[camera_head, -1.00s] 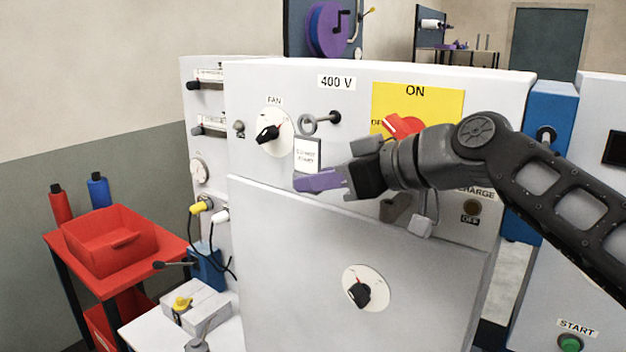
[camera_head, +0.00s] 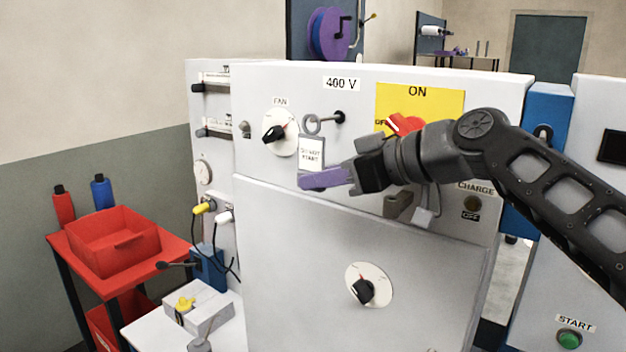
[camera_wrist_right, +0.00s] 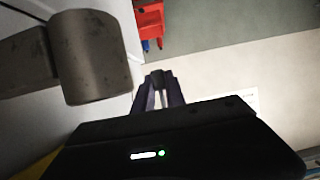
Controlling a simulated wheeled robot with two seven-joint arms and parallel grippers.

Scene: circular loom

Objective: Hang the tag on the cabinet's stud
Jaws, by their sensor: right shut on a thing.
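The tag (camera_head: 311,152) is a white plate lettered "DO NOT START" with a grey ring at its top. It hangs upright in front of the cabinet (camera_head: 300,220), between the fan dial and the stud. The stud (camera_head: 339,117) has a dark round end, and a thin shaft runs from it leftward to the ring. I cannot tell whether the ring is around the shaft or only overlaps it in view. My right gripper (camera_head: 325,179) has purple fingers shut on the tag's lower end. The fingers also show in the right wrist view (camera_wrist_right: 158,91). My left gripper is out of view.
The fan dial (camera_head: 280,132) is close left of the tag. A red switch (camera_head: 405,124) on a yellow plate is behind my right arm. A lower dial (camera_head: 366,286) is on the cabinet door. A red bin (camera_head: 114,241) stands at left.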

